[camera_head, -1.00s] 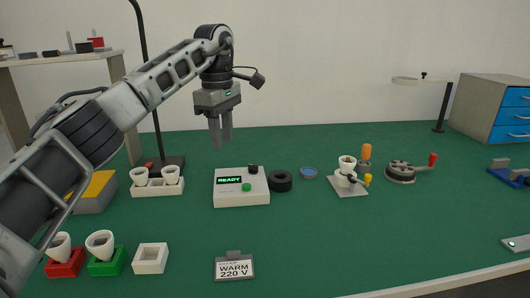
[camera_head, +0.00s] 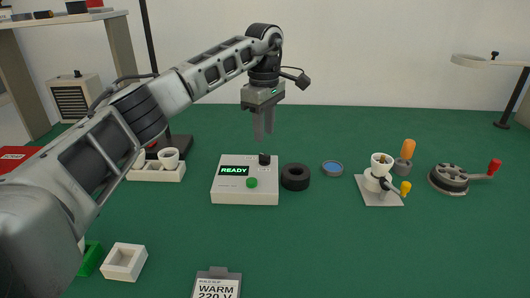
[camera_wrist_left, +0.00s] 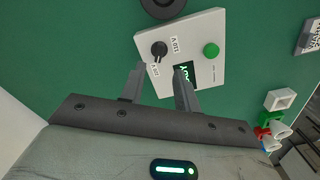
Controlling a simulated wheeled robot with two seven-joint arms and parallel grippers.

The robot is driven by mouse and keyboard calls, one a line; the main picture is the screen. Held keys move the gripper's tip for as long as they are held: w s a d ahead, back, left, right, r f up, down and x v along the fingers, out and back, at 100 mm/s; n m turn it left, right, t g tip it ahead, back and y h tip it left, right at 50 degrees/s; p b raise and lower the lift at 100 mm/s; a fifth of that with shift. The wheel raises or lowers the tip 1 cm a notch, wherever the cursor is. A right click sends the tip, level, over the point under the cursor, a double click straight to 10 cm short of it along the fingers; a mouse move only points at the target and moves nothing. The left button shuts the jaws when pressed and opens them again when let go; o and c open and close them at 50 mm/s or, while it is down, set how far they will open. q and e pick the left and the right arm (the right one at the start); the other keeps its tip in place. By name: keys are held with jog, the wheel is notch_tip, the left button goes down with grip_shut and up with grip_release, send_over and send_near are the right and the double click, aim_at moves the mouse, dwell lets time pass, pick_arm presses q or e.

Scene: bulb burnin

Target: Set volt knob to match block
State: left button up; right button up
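The white tester box (camera_head: 230,193) stands on the green table with a lit READY display, a green button and a black volt knob (camera_head: 264,159) at its back right. In the left wrist view the knob (camera_wrist_left: 159,48) sits beside 110 V and 220 V labels; its exact setting is too small to tell. The block (camera_head: 217,288) reading WARM 220 V lies at the front, partly cut off. My left gripper (camera_head: 263,137) points down just above the knob. Its fingers (camera_wrist_left: 160,68) are apart and empty. My right gripper is out of view.
A black ring (camera_head: 295,177) stands close to the right of the box. A blue-topped dish (camera_head: 333,168) and a bulb fixture (camera_head: 381,190) are further right. A white bulb rack (camera_head: 158,174) is left of the box.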

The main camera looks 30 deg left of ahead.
aim_at(264, 155)
pick_arm(q)
notch_tip(264, 155, down, 7)
jog(key=shift+r, duration=0.1)
dwell(0.3)
grip_shut()
